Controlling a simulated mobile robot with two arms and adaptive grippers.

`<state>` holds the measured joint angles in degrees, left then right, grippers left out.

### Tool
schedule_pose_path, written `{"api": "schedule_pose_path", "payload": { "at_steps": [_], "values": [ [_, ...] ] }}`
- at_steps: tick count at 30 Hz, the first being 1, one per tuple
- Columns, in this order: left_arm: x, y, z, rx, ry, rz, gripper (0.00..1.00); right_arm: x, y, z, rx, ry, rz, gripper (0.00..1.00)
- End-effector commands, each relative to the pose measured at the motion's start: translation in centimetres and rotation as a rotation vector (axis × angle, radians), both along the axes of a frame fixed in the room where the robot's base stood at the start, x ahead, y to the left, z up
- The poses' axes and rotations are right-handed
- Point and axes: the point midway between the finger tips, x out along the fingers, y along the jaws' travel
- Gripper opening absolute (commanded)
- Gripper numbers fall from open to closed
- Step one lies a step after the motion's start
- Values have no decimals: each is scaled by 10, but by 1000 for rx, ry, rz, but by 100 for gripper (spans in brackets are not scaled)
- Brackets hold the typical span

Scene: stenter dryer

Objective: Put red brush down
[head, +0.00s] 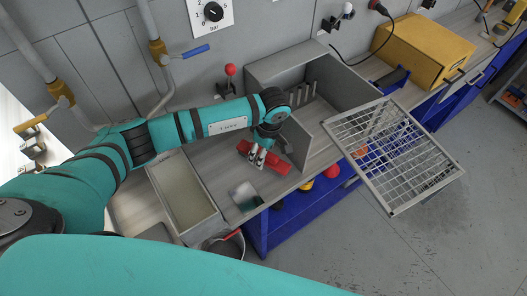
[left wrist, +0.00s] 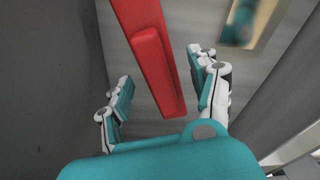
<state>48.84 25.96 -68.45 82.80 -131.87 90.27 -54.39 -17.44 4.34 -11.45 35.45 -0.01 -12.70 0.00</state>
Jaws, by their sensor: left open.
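The red brush (head: 268,161) lies on the grey worktop, in front of the open grey box. It also shows in the left wrist view (left wrist: 151,55) as a long red body with a raised red part, running from the top edge down between the fingers. My left gripper (head: 257,155) is right above the brush in the head view. In the left wrist view my left gripper (left wrist: 165,95) is open, with one finger on each side of the brush and gaps between fingers and brush. My right gripper is not in view.
A grey open box (head: 345,88) stands behind the gripper, and a metal wire rack (head: 393,153) juts out at right. A long tray (head: 184,191) is at left. A small flat teal-and-white item (head: 245,196) lies near the worktop's front edge.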

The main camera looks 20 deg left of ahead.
Motion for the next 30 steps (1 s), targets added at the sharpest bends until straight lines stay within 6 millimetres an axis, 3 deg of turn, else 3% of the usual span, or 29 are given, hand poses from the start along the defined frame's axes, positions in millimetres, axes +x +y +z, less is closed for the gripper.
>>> {"api": "schedule_pose_path", "payload": {
  "at_steps": [16, 21, 30],
  "values": [
    [-2, -12, 99, 0, -5, -1, 61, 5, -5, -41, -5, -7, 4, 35],
    [-4, -13, 112, 1, -1, 1, 61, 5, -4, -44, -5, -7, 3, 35],
    [-4, -13, 114, 1, 0, 0, 61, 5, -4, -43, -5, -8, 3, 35]
  ]
}}
